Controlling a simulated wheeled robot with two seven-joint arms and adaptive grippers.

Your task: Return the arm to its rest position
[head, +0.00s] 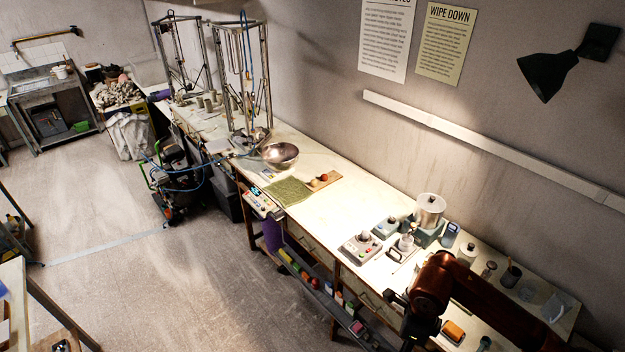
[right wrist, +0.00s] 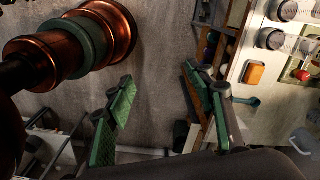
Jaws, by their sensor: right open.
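My right arm (head: 470,290), copper-brown, comes in from the lower right in the head view and reaches over the near end of the long workbench. My right gripper (right wrist: 158,78) has two green fingers spread wide apart in the right wrist view. Nothing is between them, and the grey floor shows behind. In the head view the gripper is mostly hidden by the arm, with dark parts showing near the bench's front edge. My left arm and gripper are not in view.
The long workbench (head: 335,215) holds a steel bowl (head: 280,155), a green cloth (head: 287,192), grey devices and a metal canister (head: 430,210). An orange block (head: 453,331) lies near the arm; it also shows in the wrist view (right wrist: 254,73).

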